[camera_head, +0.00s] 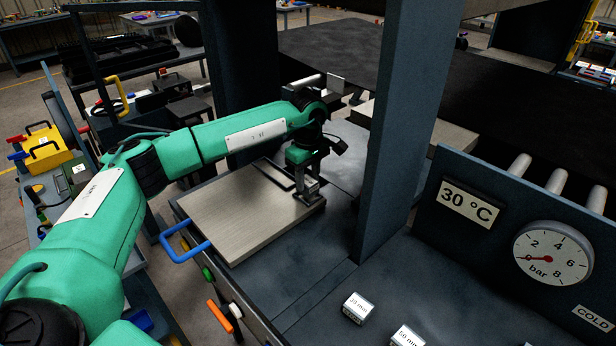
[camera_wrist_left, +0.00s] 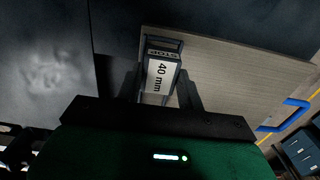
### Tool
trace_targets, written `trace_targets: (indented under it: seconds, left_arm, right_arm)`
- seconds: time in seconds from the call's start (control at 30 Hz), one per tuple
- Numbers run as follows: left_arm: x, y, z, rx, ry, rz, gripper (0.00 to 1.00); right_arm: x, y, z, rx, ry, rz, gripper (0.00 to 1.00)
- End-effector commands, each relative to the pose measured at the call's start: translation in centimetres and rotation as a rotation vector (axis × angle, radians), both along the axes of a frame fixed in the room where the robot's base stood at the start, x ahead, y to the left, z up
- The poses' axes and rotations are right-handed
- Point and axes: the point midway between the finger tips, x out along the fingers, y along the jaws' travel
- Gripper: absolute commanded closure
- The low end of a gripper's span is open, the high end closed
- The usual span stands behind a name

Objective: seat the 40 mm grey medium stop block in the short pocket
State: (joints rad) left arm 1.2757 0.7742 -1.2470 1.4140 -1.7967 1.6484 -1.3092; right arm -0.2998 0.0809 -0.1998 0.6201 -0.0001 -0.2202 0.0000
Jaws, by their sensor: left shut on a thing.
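My left gripper (camera_head: 306,190) reaches down over the near right edge of a flat metal platen (camera_head: 235,215). The block is between the fingers, over or at the edge of the platen, which also shows in the left wrist view (camera_wrist_left: 225,70). I cannot tell whether the block touches the surface below. A dark slot (camera_head: 272,174) shows in the platen's far part; I cannot tell if it is the short pocket. My right gripper is not in view.
A dark upright post (camera_head: 385,130) stands close to the right of my left gripper. Small blocks marked 30 min (camera_head: 358,308) and 50 min (camera_head: 405,337) sit on the front ledge. A blue handle (camera_head: 185,250) sticks out at the platen's left. A gauge (camera_head: 552,254) is at right.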

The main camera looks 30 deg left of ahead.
Motion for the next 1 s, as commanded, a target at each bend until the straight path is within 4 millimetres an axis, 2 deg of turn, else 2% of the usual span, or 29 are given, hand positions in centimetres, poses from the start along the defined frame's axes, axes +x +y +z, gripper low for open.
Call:
trace_targets:
  seconds: [0.53,0.77,0.8,0.9,0.93,1.0]
  left_arm:
    - [0.0,0.0,-1.2,0.000,-0.001,0.000,0.91]
    - [0.0,0.0,-1.1,0.000,-0.001,0.000,0.91]
    - [0.0,0.0,-1.1,0.000,-0.001,0.000,0.60]
    - [0.0,0.0,-1.1,0.000,-0.001,0.000,0.41]
    - [0.0,0.0,-1.1,0.000,-0.001,0.000,0.37]
    - [0.0,0.0,-1.1,0.000,0.000,0.000,0.37]
  right_arm:
    - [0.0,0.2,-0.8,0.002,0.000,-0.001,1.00]
    - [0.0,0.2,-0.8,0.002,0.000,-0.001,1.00]
    - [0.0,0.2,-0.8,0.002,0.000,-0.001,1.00]
    - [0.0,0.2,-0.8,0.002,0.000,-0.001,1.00]
    - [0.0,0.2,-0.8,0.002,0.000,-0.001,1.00]
    - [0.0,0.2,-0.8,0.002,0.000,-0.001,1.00]
